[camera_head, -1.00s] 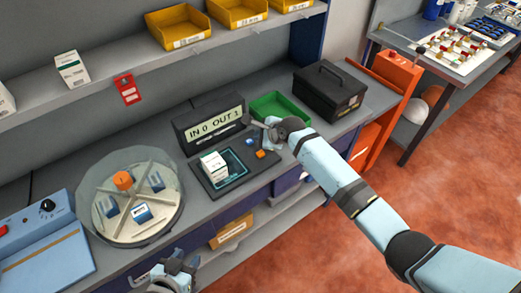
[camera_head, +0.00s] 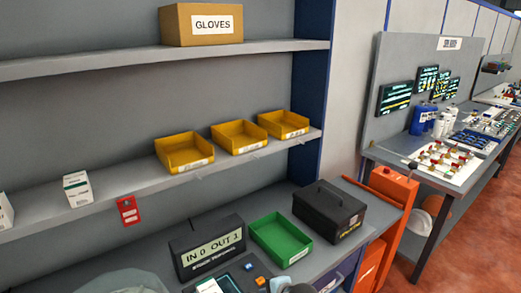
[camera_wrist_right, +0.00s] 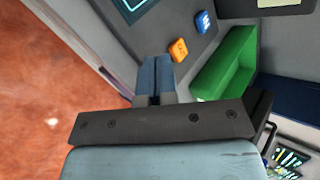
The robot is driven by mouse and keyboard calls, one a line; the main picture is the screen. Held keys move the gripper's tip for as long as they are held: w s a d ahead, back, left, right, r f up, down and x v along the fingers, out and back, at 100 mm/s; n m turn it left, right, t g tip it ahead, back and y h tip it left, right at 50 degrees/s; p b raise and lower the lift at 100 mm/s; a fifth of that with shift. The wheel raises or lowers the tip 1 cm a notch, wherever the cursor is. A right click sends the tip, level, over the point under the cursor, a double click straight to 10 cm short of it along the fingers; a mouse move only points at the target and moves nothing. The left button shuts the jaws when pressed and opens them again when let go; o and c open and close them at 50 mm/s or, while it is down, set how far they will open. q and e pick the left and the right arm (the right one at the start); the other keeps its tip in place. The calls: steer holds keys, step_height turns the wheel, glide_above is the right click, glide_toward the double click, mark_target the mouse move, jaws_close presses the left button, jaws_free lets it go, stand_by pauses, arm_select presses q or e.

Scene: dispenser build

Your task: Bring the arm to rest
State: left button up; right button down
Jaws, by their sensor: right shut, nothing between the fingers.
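My right gripper (camera_wrist_right: 155,72) is shut and empty in the right wrist view, near the bench's front edge. In the head view the same orange block (camera_head: 260,281) and blue block (camera_head: 248,266) show at the bottom. Only a small piece of my right arm shows at the bottom edge there, and its fingers cannot be made out. My left gripper is out of view.
A green bin (camera_head: 281,240) stands beside a black toolbox (camera_head: 329,207) on the bench. A display reading "IN 0 OUT 1" (camera_head: 209,250) stands left of the bin. Yellow bins (camera_head: 186,153) and a white box (camera_head: 77,189) sit on the shelf. An orange cabinet (camera_head: 383,222) stands right.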

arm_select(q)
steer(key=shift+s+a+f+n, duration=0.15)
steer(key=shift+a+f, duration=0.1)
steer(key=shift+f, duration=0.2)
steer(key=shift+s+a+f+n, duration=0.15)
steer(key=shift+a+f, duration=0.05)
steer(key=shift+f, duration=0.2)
arm_select(e)
steer(key=s+d+f+n+t+h, duration=0.1)
steer(key=s+d+n, duration=0.4)
steer(key=s, duration=0.5)
steer(key=s+d+f+n+t+h, duration=0.1)
steer(key=s+d+n, duration=0.4)
steer(key=s, duration=0.5)
steer(key=s+d+f+n+t+h, duration=0.1)
steer(key=s+d+f+n+h, duration=0.1)
steer(key=s+d+n, duration=0.4)
steer(key=s+d, duration=0.2)
steer(key=s, duration=0.2)
steer(key=shift+d+t, duration=0.25)
steer(key=shift+t, duration=0.05)
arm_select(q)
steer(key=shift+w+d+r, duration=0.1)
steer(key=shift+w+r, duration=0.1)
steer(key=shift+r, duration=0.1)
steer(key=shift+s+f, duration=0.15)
arm_select(e)
steer(key=c, duration=1.8)
jaws_free()
steer(key=shift+s, duration=0.1)
